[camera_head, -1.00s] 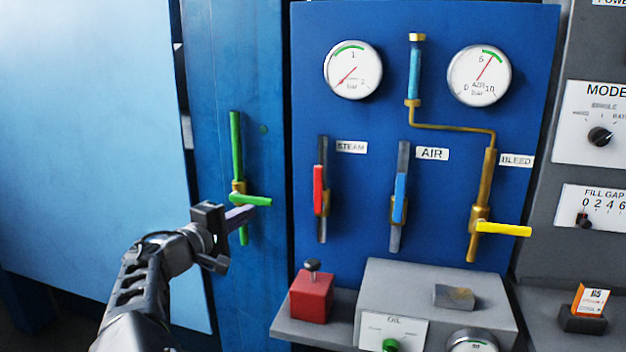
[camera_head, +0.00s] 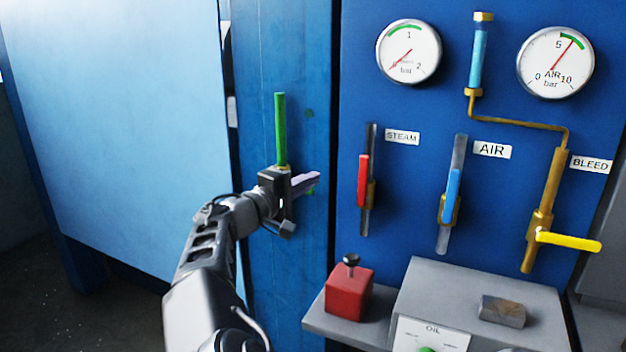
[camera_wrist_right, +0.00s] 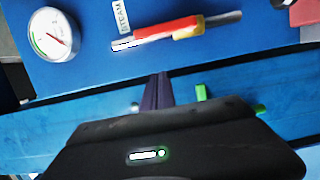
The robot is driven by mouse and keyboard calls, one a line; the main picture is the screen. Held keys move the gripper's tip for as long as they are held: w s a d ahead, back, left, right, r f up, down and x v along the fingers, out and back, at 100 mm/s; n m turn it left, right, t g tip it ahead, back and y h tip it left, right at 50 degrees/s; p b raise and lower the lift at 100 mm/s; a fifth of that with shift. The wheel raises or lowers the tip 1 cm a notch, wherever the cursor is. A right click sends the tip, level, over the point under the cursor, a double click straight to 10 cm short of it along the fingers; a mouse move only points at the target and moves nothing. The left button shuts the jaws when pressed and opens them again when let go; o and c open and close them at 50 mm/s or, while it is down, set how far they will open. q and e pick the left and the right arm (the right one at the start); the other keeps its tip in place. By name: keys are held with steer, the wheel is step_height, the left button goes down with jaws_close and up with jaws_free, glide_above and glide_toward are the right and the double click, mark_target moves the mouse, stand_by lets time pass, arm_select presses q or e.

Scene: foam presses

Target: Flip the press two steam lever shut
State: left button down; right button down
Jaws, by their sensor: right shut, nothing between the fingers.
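The red steam lever (camera_head: 363,180) is on a vertical pipe beside the STEAM label (camera_head: 402,137) on the blue panel. Its handle points up, along the pipe. It also shows in the right wrist view (camera_wrist_right: 165,30), above the fingers. My right gripper (camera_head: 306,183) is shut and empty, left of the red lever and apart from it. Its purple fingers show in the right wrist view (camera_wrist_right: 158,90). It covers the middle of a green pipe (camera_head: 280,130) and most of that pipe's green handle. No press number is legible. My left gripper is not in view.
A blue air lever (camera_head: 452,195) and a yellow bleed lever (camera_head: 568,241) are further right. Below are a red block with a black knob (camera_head: 348,292) and a grey oil box (camera_head: 440,285). A large light blue panel (camera_head: 120,130) stands at the left.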

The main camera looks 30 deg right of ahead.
mark_target(363, 181)
steer(key=d+p, duration=0.2)
steer(key=d, duration=0.7)
steer(key=shift+s+d+p, duration=0.25)
steer(key=shift+d+p, duration=0.1)
steer(key=shift+d, duration=0.05)
